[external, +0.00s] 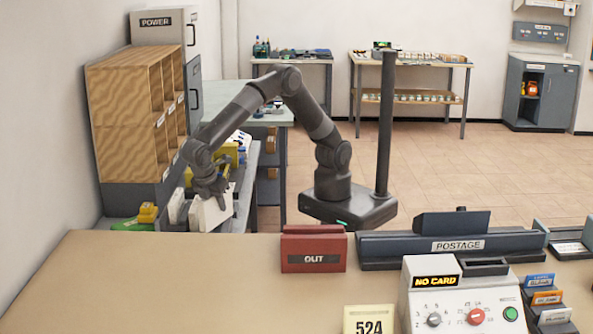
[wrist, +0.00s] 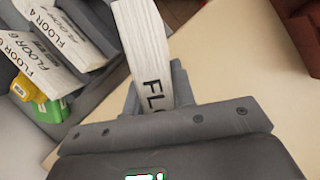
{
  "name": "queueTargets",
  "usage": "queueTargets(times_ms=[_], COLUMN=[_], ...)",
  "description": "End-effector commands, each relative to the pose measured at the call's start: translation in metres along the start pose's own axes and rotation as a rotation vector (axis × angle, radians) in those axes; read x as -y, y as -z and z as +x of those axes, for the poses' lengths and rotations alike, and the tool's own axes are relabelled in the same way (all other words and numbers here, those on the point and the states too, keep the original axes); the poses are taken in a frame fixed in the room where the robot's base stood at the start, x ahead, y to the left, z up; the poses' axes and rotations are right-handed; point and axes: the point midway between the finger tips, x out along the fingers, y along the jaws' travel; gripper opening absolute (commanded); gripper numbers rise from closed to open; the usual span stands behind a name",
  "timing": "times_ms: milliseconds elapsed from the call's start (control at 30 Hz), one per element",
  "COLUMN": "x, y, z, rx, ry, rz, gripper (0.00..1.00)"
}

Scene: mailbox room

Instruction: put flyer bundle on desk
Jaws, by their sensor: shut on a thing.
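My gripper (external: 210,186) points down at the far left end of the beige desk (external: 150,275). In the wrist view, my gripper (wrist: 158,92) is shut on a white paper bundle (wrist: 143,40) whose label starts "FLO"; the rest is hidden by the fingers. In the external view the held bundle (external: 213,213) hangs under the fingers, just behind the desk's far edge. The wrist view shows the bare desk top (wrist: 225,55) below and right of the bundle. I cannot tell the gap between bundle and desk.
Other white bundles marked "FLOOR 4" (wrist: 62,38) and "FLOOR 6" (wrist: 22,55) stand left of my gripper. Yellow and green items (wrist: 50,108) lie near them. A wooden pigeonhole unit (external: 125,115) rises at left. A red OUT box (external: 313,248) stands on the desk; the desk's left part is clear.

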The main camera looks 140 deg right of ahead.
Motion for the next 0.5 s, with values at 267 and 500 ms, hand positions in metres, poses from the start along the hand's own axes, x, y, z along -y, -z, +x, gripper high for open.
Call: queueTargets(times_ms=[267, 500], x=[0.0, 0.015], y=[-0.028, -0.03], z=[-0.071, -0.098], rx=[-0.005, 0.001], ry=[-0.002, 0.012], rz=[-0.001, 0.025], gripper=[0.0, 0.0])
